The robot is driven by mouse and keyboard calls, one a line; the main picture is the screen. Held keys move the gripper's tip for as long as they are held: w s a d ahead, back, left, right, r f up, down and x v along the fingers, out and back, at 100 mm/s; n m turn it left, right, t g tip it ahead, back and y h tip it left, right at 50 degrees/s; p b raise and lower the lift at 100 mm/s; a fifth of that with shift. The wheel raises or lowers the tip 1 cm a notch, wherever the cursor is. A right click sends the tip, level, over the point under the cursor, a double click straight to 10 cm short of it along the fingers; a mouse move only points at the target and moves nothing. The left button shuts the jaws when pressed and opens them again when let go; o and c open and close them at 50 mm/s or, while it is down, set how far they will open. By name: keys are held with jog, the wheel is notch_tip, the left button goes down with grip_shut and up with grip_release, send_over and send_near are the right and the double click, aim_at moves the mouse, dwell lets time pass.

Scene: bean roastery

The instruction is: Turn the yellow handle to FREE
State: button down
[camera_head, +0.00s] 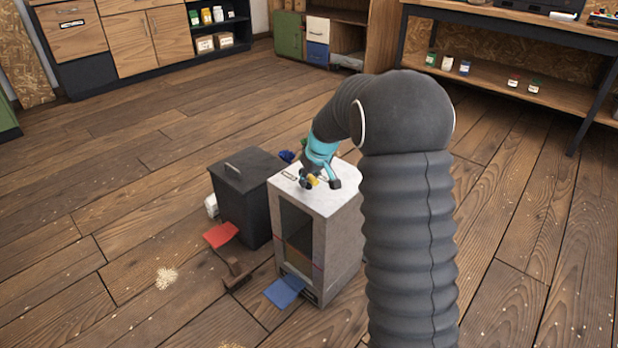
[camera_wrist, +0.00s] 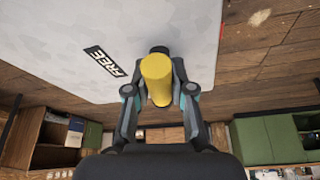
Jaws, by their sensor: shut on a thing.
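The yellow handle (camera_wrist: 157,80) shows between my gripper's fingers in the wrist view, and as a small yellow spot (camera_head: 314,180) on top of the light grey cabinet (camera_head: 340,215) in the head view. My gripper (camera_wrist: 160,92) is shut on the handle, one finger on each side. In the head view my gripper (camera_head: 318,180) is at the cabinet's top. A black label reading FREE (camera_wrist: 104,61) lies on the top, left of the handle in the wrist view and apart from it. The handle's mount is partly hidden by the handle and fingers.
A dark lidded bin (camera_head: 247,195) stands left of the cabinet. A red cloth (camera_head: 221,235), a blue cloth (camera_head: 284,291) and a brown brush-like thing (camera_head: 237,273) lie on the floor nearby. Shelves and a workbench (camera_head: 520,30) stand behind. Wooden floor is open at the left and right.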

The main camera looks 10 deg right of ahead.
jog(key=m+h+p, duration=0.1)
jog(key=m, duration=0.2)
jog(key=shift+m, duration=0.3)
jog(key=m+h+b, duration=0.1)
jog(key=m+h, duration=0.1)
jog(key=m, duration=0.2)
jog(key=shift+f+b, duration=0.2)
jog(key=shift+b, duration=0.15)
jog(key=m+b, duration=0.1)
jog(key=m, duration=0.1)
jog(key=m+h+b, duration=0.1)
jog(key=m+b, duration=0.1)
jog(key=shift+m+g+h+b, duration=0.3)
jog(key=shift+m, duration=0.1)
jog(key=m, duration=0.2)
jog(key=m+g+h+b, duration=0.1)
jog(key=m, duration=0.1)
jog(key=shift+r+m+g, duration=0.2)
jog(key=shift+m+g, duration=0.1)
jog(key=shift+m, duration=0.1)
jog(key=shift+a, duration=0.1)
jog(key=c, duration=0.9)
grip_release()
